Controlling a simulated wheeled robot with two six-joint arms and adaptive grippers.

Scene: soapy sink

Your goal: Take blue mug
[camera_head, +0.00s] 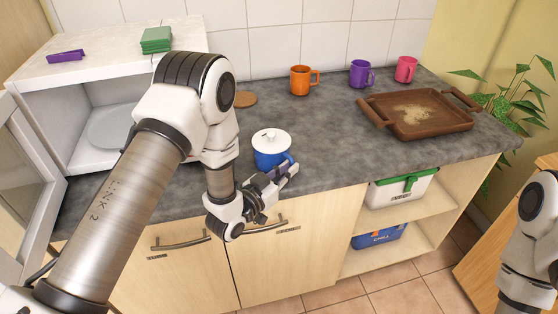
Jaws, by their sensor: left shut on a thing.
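The blue mug (271,159) stands upright at the front of the grey counter, with a white knobbed lid (272,141) on it. My left gripper (286,174) reaches in from the left and is shut on the mug at its front right side. The gripper partly hides the mug's lower front and the handle area. My right arm shows at the right edge, but its gripper is out of the picture.
An orange mug (300,81), a purple mug (361,74) and a pink mug (406,69) stand at the back. A brown tray (426,131) lies on the right. An open white cabinet (55,80) holds a plate (112,128). A round brown coaster (245,99) lies behind the mug.

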